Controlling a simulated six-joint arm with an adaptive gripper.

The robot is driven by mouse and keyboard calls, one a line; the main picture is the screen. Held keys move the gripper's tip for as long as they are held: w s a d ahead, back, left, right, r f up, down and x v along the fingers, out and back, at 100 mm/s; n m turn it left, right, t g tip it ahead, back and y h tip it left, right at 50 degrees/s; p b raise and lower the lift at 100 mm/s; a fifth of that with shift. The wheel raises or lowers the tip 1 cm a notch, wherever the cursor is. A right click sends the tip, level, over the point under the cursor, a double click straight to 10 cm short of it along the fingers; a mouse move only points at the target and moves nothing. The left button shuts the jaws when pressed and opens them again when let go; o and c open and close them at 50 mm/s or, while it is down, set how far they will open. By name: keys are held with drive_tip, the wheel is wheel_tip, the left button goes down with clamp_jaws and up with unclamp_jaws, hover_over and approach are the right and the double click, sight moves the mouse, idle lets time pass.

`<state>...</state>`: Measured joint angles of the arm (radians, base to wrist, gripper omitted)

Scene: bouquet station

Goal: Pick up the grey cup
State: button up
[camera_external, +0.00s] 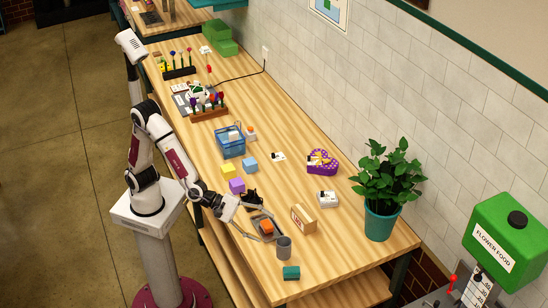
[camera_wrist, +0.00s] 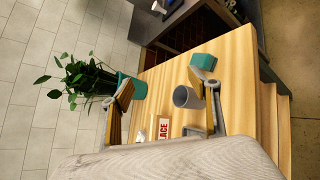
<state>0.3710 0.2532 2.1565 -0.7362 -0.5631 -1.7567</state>
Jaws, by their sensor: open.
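The grey cup (camera_external: 284,249) stands upright near the front end of the wooden table in the external view. In the wrist view the cup (camera_wrist: 184,97) shows its open mouth and lies between my fingers, close to the right one, which covers part of its side. My gripper (camera_external: 270,236) is open and empty, low over the table, just left of the cup in the external view. In the wrist view my gripper (camera_wrist: 158,84) has its two fingers spread wide. I cannot tell whether a finger touches the cup.
A teal block (camera_external: 291,273) sits in front of the cup. A dark tray with an orange block (camera_external: 267,227) lies beneath my gripper. A labelled tan box (camera_external: 303,219) and a potted plant (camera_external: 380,222) stand to the right. The table's front edge is near.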

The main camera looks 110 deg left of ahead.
sight(284, 243)
drive_tip(key=f+n+y, duration=0.2)
drive_tip(key=f+n, duration=0.2)
drive_tip(key=n, duration=0.1)
drive_tip(key=w+f+n+y, duration=0.1)
drive_tip(key=f+n+y, duration=0.2)
drive_tip(key=n, duration=0.1)
drive_tip(key=a+f+n+t+y, duration=0.1)
drive_tip(key=f+n+y, duration=0.2)
drive_tip(key=f+n, duration=0.1)
drive_tip(key=shift+w+a+f+n, duration=0.15)
drive_tip(key=shift+f+n, duration=0.2)
drive_tip(key=shift+n, duration=0.45)
drive_tip(key=shift+s+f+n+y, duration=0.35)
drive_tip(key=shift+s+n+y, duration=0.1)
drive_tip(key=shift+n+y, duration=0.25)
drive_tip(key=shift+w+a, duration=0.1)
drive_tip(key=shift+a, duration=0.05)
drive_tip(key=shift+x, duration=1.15)
drive_tip(key=shift+w, duration=0.15)
drive_tip(key=shift+x, duration=2.55)
drive_tip(key=shift+f, duration=0.1)
